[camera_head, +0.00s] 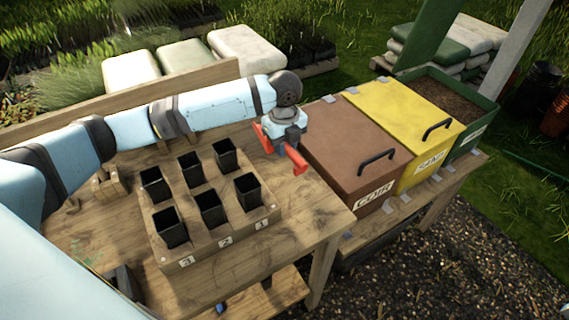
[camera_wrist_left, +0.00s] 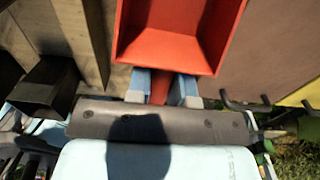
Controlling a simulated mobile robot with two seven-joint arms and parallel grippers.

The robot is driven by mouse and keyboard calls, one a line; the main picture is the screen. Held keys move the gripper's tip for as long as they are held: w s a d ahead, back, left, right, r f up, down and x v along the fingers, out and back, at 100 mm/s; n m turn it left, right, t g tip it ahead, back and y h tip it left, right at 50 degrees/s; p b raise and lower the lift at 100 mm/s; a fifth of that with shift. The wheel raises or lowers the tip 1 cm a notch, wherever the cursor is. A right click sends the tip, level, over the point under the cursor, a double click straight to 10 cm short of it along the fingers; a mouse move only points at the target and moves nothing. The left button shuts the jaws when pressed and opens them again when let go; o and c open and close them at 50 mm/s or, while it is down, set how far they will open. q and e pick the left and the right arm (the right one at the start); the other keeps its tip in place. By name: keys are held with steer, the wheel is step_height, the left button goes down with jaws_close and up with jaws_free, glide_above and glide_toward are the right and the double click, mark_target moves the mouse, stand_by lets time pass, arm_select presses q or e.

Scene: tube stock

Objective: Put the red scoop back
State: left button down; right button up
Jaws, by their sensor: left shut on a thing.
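The red scoop (camera_head: 295,160) is in my left gripper (camera_head: 281,143), held over the right end of the wooden bench, close to the brown COIR bin. The gripper partly hides the scoop in the head view. In the left wrist view the fingers (camera_wrist_left: 161,88) are shut around the scoop's short red handle. The scoop's open bowl (camera_wrist_left: 175,50) faces the camera and looks empty. My right gripper is not in view.
A wooden tray (camera_head: 180,262) with several black pots stands on the bench (camera_head: 325,205). The lidded COIR bin (camera_head: 350,140), yellow SAND bin (camera_head: 405,115) and open green bin (camera_head: 490,108) stand to the right. Small wooden blocks (camera_head: 106,187) lie left of the tray.

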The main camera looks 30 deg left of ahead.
mark_target(285, 173)
arm_select(q)
steer(key=shift+f, duration=3.5)
steer(key=c, duration=1)
jaws_free()
steer(key=shift+f, duration=0.1)
step_height(285, 173, up, 12)
steer(key=shift+r, duration=0.15)
